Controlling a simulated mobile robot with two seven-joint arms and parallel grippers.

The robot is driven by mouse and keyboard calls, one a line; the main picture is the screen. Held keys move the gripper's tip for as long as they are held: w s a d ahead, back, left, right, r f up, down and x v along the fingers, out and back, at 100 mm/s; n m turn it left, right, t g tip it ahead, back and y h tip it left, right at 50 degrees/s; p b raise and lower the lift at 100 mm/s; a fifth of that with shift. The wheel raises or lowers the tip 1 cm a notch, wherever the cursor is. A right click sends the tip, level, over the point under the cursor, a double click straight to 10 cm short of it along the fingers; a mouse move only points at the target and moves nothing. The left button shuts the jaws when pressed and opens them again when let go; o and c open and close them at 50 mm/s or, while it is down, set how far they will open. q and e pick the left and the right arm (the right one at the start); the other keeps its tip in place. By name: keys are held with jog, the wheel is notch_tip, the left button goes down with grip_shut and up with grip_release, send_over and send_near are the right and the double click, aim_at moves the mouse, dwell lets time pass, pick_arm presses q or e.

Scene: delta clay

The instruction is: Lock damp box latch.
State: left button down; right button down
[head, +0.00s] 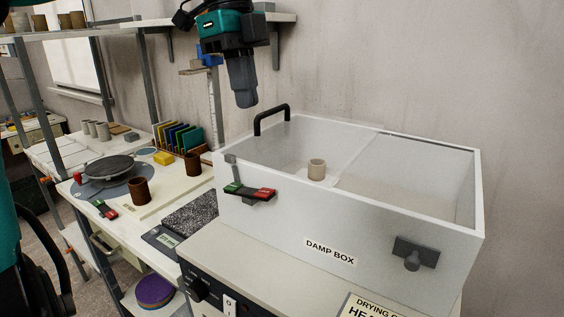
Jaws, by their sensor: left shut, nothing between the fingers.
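The damp box (345,215), white with a "DAMP BOX" label, sits on a pale cabinet at the right. A latch-like piece with a green and a red part (250,191) is on its front wall near the left corner. A dark grey bracket with a round knob (413,255) is on the front wall at the right. A black handle (271,118) stands at the back left rim. A small beige cup (317,169) shows inside. My left gripper (244,98) points down, shut and empty, above and behind the box's left end, apart from it. My right gripper is not in view.
A dark speckled slab (191,217) and a scale lie left of the box. A workbench at the left holds a turntable (108,166), brown cups and coloured cards. A shelf (190,22) hangs behind my gripper. The space above the box's front is clear.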

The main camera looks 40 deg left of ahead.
aim_at(263, 191)
pick_arm(q)
jog(key=f, duration=0.4)
jog(key=d+f, duration=0.1)
jog(key=f, duration=0.4)
jog(key=d+f+b, duration=0.1)
jog(key=f, duration=0.3)
jog(key=shift+d+f, duration=0.2)
jog(key=shift+f, duration=0.2)
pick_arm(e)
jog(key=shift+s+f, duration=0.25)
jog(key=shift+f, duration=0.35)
